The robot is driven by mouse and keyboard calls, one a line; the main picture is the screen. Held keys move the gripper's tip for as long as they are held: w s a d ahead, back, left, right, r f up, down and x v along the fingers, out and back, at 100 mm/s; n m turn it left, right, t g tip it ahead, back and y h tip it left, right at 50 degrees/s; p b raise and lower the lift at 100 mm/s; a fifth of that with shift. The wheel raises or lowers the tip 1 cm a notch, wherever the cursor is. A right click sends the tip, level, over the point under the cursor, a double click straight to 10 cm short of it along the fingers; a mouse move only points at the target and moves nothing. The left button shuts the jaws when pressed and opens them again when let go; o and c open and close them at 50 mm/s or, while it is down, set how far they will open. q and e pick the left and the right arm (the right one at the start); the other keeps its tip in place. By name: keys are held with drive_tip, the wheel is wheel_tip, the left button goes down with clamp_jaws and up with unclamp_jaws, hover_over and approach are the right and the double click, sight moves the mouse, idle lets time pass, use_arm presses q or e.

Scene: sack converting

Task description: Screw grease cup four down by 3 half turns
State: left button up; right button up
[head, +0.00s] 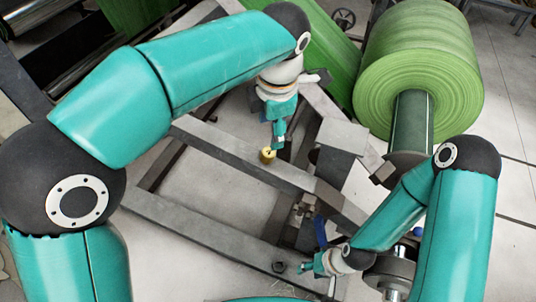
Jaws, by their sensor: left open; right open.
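A small brass-yellow grease cup (267,155) stands on the grey steel beam (225,141) near the middle of the head view. No number on it can be read, so I cannot tell if it is cup four. My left gripper (277,142) points down close above and beside the cup. It is open; I cannot tell whether a finger touches the cup. My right gripper (303,268) is open low in the view. Its tips are near a small dark round fitting (279,267) on the front beam.
A large green roll (418,70) on a shaft stands at the upper right, with green web (325,45) running behind my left arm. Grey frame blocks (343,136) stand right of the cup. Pale floor (215,185) shows between the beams.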

sight(268, 151)
use_arm(q)
drive_tip(key=f, duration=0.3)
drive_tip(key=w+f+b, duration=0.1)
drive_tip(key=f, duration=0.3)
drive_tip(key=f+b, duration=0.1)
drive_tip(key=f, duration=0.2)
drive_tip(key=shift+w+a+f, duration=0.3)
clamp_jaws()
drive_tip(key=shift+r, duration=0.1)
